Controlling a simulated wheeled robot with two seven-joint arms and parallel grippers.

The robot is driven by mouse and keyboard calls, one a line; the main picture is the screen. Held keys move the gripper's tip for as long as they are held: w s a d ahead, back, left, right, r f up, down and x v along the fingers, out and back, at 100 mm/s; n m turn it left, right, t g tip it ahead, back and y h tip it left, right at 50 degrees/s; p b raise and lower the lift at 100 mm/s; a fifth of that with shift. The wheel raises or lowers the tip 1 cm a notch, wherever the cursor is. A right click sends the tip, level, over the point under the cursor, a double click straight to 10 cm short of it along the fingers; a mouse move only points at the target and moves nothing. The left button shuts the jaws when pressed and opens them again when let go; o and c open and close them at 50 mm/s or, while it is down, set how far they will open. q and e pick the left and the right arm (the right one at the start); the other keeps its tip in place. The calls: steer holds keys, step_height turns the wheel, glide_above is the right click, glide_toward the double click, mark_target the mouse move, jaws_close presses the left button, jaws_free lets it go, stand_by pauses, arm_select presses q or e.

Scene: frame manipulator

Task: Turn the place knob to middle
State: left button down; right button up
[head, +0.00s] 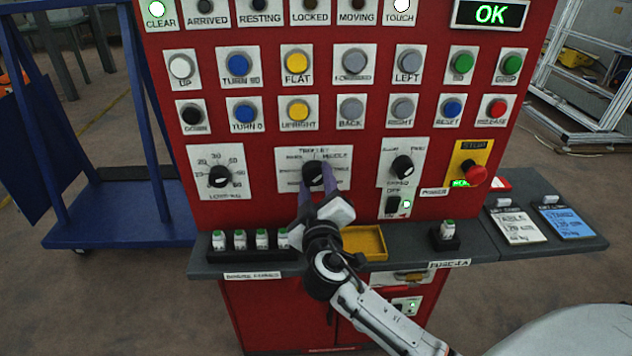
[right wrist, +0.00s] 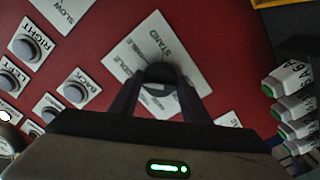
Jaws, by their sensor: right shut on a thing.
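The place knob (head: 312,173) is a dark round knob on a white plate in the middle of the lower row of the red panel. The small words around it are hard to read in the head view. My right gripper (head: 316,186) reaches up to it, with one finger on each side, shut on the knob. In the right wrist view the two fingers (right wrist: 158,88) close on the knob (right wrist: 157,74), which hides part of the plate (right wrist: 172,38). I cannot tell surely where its pointer aims. My left gripper is not in view.
A dial knob (head: 219,176) is to the left, and a speed knob (head: 402,166) and red stop button (head: 475,175) are to the right. Rows of push buttons (head: 297,61) are above. The display (head: 490,14) reads OK.

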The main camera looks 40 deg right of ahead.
steer(key=shift+f, duration=0.1)
stand_by(0.4)
steer(key=o, duration=1)
steer(key=shift+o, duration=0.2)
steer(key=b+v, duration=0.2)
steer(key=v, duration=0.8)
steer(key=shift+s, duration=0.15)
